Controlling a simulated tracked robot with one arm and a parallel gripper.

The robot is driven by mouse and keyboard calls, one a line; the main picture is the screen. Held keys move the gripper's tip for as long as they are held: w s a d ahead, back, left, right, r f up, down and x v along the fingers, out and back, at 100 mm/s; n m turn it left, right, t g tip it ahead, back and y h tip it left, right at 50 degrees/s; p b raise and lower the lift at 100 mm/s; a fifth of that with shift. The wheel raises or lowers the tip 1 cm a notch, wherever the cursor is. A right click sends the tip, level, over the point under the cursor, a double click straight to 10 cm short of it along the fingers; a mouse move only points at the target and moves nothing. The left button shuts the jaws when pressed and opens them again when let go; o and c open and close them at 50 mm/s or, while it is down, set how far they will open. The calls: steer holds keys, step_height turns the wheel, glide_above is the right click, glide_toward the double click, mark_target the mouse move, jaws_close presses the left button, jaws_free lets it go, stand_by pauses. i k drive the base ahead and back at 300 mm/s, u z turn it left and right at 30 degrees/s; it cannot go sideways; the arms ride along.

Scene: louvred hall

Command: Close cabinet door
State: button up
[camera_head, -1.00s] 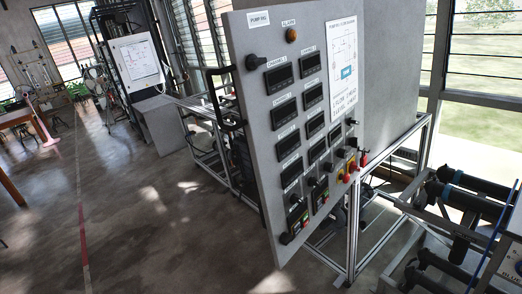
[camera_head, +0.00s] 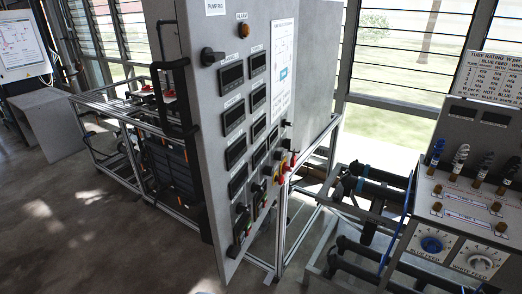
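The cabinet door (camera_head: 207,125) is a tall grey panel in the middle of the view, with rows of black displays, an orange alarm lamp (camera_head: 244,31) and a black rotary handle (camera_head: 211,57) near its upper left. The door is swung open, standing out at an angle from the grey cabinet (camera_head: 318,75) behind it. Its free left edge is toward me, beside a black hose or cable bundle. My gripper is not visible, so I cannot see where it is relative to the door.
A metal frame (camera_head: 112,133) with dark equipment stands left of the door. At right are black pipes (camera_head: 380,190) on a low frame and a control panel (camera_head: 470,195) with blue and white feed knobs. Open concrete floor (camera_head: 90,240) lies at the lower left.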

mark_target(214, 24)
steer(key=u, duration=0.1)
steer(key=i, duration=1)
steer(key=z, duration=0.1)
